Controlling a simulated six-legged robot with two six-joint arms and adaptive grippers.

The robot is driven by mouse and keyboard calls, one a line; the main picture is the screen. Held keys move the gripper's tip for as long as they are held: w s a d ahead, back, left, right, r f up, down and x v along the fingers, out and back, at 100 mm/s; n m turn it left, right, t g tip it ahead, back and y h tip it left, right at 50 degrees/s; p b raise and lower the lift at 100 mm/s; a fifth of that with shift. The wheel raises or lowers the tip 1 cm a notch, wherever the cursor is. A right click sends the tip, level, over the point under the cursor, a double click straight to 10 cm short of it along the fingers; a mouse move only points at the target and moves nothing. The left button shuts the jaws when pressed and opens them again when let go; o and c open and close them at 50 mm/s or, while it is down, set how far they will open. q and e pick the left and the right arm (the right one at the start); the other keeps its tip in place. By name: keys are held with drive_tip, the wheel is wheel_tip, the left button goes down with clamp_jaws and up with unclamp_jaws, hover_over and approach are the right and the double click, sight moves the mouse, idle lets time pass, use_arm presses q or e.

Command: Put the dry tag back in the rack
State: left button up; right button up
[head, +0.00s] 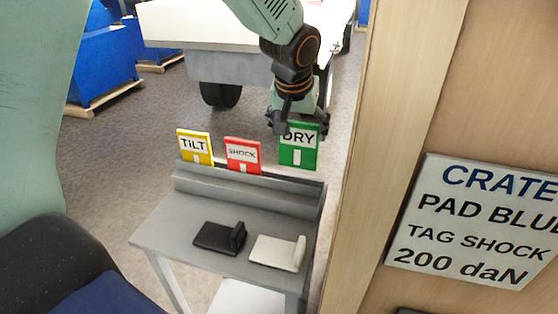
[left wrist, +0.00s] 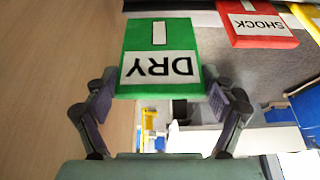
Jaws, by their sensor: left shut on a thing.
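The green DRY tag (head: 312,152) is upright at the right end of the rack. My left gripper (head: 298,122) comes down from above and is shut on its upper part. In the left wrist view the tag (left wrist: 160,32) sits between the two fingers (left wrist: 163,98). The grey rack (head: 250,191) runs along the back of the small table. Its dark slot shows below the tag's lower edge, so the tag looks a little above it. The yellow TILT tag (head: 194,158) and red SHOCK tag (head: 243,166) stand in the rack to the left. My right gripper is out of view.
A black pad (head: 215,238) and a white pad (head: 275,254) lie on the grey table (head: 165,225). A wooden wall (head: 400,100) with a printed crate sign (head: 480,220) rises close on the right. A white-topped cart (head: 200,25) and blue bins (head: 100,65) stand behind.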

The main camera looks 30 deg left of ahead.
sight(296, 154)
use_arm(q)
wheel_tip(296, 154, down, 3)
drive_tip(key=shift+s+a, duration=0.15)
drive_tip(key=f, duration=0.3)
drive_tip(key=shift+d, duration=0.2)
drive_tip(key=shift+f+b, duration=0.3)
drive_tip(key=shift+a, duration=0.15)
drive_tip(key=shift+f, duration=0.15)
drive_tip(key=o, duration=1.1)
